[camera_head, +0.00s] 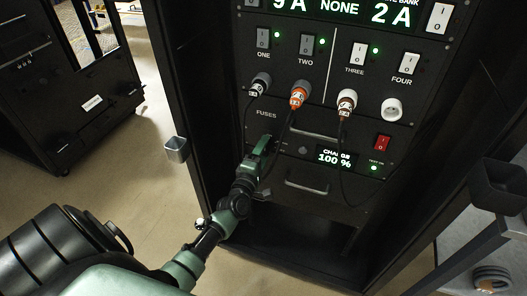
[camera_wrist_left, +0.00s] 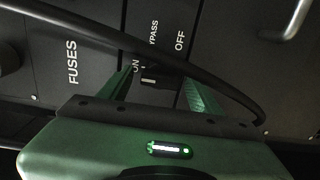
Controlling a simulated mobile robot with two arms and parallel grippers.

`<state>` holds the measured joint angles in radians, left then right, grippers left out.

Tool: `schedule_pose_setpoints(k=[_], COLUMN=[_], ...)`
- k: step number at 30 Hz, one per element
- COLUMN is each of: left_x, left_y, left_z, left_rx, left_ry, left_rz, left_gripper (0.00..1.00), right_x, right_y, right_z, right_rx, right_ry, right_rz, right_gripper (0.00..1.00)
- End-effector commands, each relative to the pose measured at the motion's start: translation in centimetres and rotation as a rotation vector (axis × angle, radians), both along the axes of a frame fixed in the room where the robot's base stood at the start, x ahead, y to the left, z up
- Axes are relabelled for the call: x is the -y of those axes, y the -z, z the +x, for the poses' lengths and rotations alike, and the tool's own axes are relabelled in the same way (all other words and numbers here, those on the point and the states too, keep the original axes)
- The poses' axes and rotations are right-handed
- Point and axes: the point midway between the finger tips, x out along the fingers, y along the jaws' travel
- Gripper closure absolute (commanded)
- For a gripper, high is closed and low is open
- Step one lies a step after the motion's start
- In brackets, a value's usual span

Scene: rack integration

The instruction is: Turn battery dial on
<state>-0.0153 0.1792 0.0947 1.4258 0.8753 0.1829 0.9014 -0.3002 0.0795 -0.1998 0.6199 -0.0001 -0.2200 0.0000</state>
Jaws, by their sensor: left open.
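The battery dial (camera_wrist_left: 150,80) is a small dark knob with a pale mark, on the black panel among the labels ON, BYPASS and OFF. In the left wrist view my left gripper (camera_wrist_left: 160,76) is open, with its green fingers on either side of the dial. I cannot tell whether they touch it. A dark cable crosses in front and partly hides it. In the head view my left gripper (camera_head: 265,146) is at the left part of the battery panel, hiding the dial. The charge display (camera_head: 335,157) reads 100 %. My right gripper is not in view.
Above are the switch panel (camera_head: 326,75), an orange plug (camera_head: 299,95) and other plugs with hanging cables. A red switch (camera_head: 383,142) and a drawer handle (camera_head: 307,190) are nearby. A grey cup-like holder (camera_head: 176,149) sticks out at the rack's left edge.

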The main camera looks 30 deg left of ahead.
Motion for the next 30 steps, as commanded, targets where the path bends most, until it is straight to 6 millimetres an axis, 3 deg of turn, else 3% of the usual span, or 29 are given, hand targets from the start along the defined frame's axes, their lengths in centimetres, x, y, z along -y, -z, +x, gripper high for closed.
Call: schedule_pose_setpoints(k=[15,30], left_x=[1.6,1.8], left_y=[0.1,0.1], left_z=[-7.0,-7.5], left_rx=[-0.002,-0.001], left_ry=[-0.001,-0.001], left_rz=[-0.001,-0.001], left_gripper=[0.36,0.36], right_x=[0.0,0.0], right_y=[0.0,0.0], right_z=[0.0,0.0], right_rx=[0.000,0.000], right_ry=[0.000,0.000], right_rz=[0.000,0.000], right_gripper=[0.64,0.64])
